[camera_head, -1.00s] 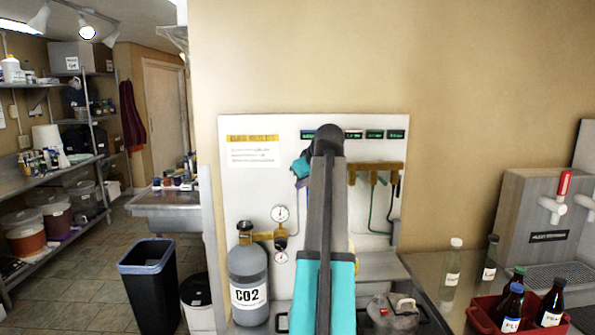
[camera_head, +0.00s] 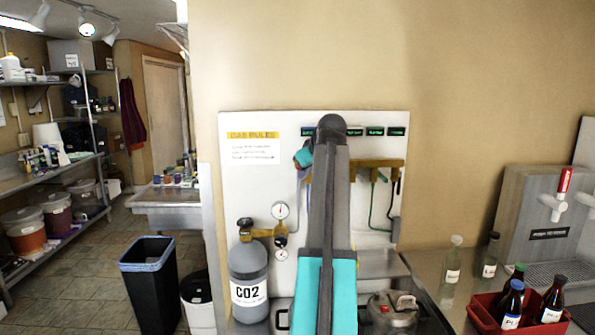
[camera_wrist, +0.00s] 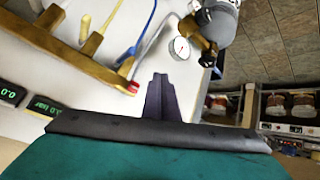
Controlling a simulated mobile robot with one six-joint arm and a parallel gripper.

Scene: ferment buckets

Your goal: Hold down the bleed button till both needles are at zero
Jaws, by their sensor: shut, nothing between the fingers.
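The upper gauge (camera_head: 280,210) and lower gauge (camera_head: 281,254) sit on the brass regulator by the CO2 cylinder (camera_head: 248,285). The upper dial's needle points roughly upward; the lower one is too small to read. In the wrist view a white gauge (camera_wrist: 180,47) sits beyond my gripper (camera_wrist: 160,80), near the cylinder's neck. My gripper is shut and empty, in front of the white board. A small red part (camera_wrist: 132,87), possibly the bleed button, sits at the end of the brass manifold (camera_wrist: 75,60), just left of my fingertips. I cannot tell whether they touch.
Small digital displays (camera_head: 375,131) line the board's top. Hoses hang from the manifold (camera_head: 375,164). A metal can (camera_head: 390,312) stands on the counter below. A red crate of bottles (camera_head: 500,308) and clear bottles (camera_head: 452,262) stand at the right. A bin (camera_head: 148,285) is at the left.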

